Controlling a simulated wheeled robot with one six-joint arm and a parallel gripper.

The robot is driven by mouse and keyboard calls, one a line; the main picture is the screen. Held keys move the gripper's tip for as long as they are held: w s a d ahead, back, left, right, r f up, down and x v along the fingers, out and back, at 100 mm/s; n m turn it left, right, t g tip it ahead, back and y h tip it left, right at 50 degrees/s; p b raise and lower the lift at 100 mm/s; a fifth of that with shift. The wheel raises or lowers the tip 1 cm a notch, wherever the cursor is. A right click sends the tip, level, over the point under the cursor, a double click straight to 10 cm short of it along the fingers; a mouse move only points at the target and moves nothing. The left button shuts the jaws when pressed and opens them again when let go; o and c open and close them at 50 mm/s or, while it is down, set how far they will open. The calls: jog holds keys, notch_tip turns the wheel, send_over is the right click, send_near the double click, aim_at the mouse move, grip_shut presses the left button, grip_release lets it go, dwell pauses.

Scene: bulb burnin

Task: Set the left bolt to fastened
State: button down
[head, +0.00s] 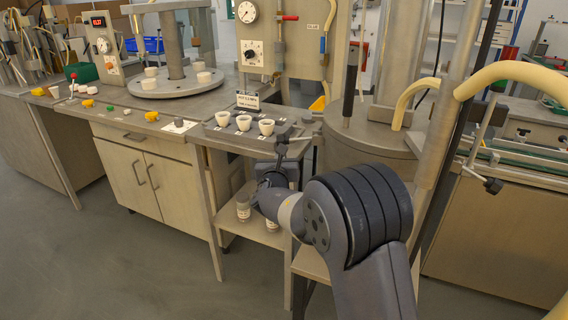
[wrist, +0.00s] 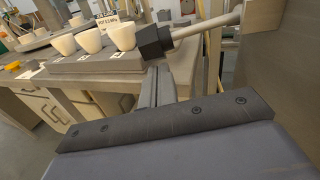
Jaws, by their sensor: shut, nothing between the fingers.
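A dark square block (wrist: 154,42) sits on the end of a pale rod (wrist: 205,24) that comes in from the right in the wrist view. In the head view the block (head: 283,133) shows at the right end of the cup stand. I cannot tell whether this is the left bolt, and no other part is clearly marked as it. My gripper (wrist: 160,78) is shut and empty, its fingers just below the block in the wrist view. I cannot tell whether they touch it. In the head view my gripper (head: 281,154) is partly hidden by my own wrist.
A grey stand (head: 221,131) with white cups is left of my gripper, with a small sign (head: 247,101) behind it. A large round vessel (head: 372,150) stands close on the right. Jars (head: 243,208) stand on the shelf below. The floor at front left is clear.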

aim_at(278, 139)
jog(key=r+m+b, duration=0.1)
jog(key=m, duration=0.1)
jog(key=r+m+b, duration=0.2)
jog(key=a+r+m+b, duration=0.1)
jog(key=r+m+b, duration=0.1)
jog(key=shift+r, duration=0.1)
jog(key=d+r+m+b, duration=0.7)
jog(key=r+m, duration=0.2)
jog(key=m, duration=0.4)
jog(key=shift+d+y, duration=0.3)
jog(key=shift+d, duration=0.05)
jog(key=shift+s+r, duration=0.1)
jog(key=shift+s, duration=0.05)
jog(key=shift+a, duration=0.1)
